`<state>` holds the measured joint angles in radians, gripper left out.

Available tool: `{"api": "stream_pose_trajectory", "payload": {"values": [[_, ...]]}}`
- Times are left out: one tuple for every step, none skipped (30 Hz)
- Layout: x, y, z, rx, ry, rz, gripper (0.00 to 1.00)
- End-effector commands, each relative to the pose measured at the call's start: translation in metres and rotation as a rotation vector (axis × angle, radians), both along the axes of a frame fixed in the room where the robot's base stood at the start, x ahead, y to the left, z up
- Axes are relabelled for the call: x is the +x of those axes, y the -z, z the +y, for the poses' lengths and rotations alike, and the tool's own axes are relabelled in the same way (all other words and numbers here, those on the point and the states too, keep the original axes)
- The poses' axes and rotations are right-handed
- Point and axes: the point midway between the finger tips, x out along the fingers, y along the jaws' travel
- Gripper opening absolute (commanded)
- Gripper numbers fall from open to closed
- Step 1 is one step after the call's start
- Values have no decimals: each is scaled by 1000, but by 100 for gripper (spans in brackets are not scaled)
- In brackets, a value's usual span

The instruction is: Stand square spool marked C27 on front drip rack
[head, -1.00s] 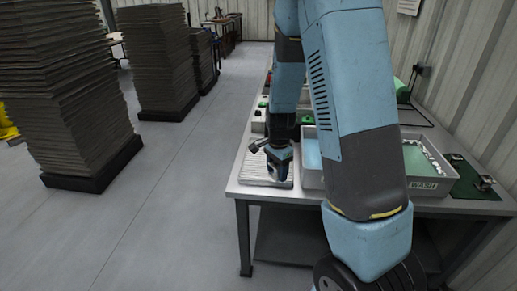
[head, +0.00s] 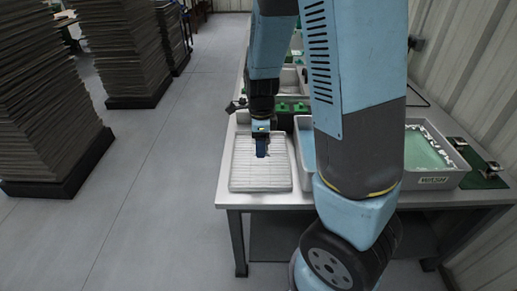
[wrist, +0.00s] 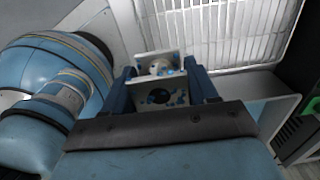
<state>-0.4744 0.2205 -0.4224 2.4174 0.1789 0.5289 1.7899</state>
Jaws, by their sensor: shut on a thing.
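My gripper (head: 262,147) hangs over the white wire drip rack (head: 245,178) at the front left of the bench in the head view. In the wrist view my gripper (wrist: 158,88) is shut on a spool (wrist: 158,97) with pale square flanges and blue specks, held between its two dark blue fingers. The drip rack (wrist: 235,32) shows beyond the spool in the wrist view. No C27 mark can be read. The spool is too small to make out in the head view, and its height above the rack cannot be told.
A grey bin marked WASH (head: 433,181) stands right of the rack, partly behind my arm. Green blocks (head: 292,107) lie behind the rack. A green mat (head: 486,172) with metal pieces is at far right. Tall dark stacks (head: 45,95) stand on the floor at left.

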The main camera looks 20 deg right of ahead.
Motion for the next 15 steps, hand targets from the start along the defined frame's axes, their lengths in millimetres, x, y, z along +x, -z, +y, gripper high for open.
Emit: {"api": "stream_pose_trajectory", "payload": {"values": [[8,5,-4,-3,2,2,36],[13,7,-5,-3,2,2,36],[20,10,-6,-2,2,2,36],[24,12,-8,-2,2,3,36],[29,15,-10,-2,2,3,36],[36,17,-12,-2,1,2,36],[41,20,-13,-1,2,3,36],[46,22,-14,-2,1,2,36],[53,25,-17,-1,0,3,36],[58,28,-18,-2,1,3,36],[64,30,-20,-2,1,2,36],[70,34,-22,-1,1,3,36],[73,38,-23,-1,1,3,36],[76,42,-23,-1,0,3,36],[80,48,-25,-2,1,4,36]]}}
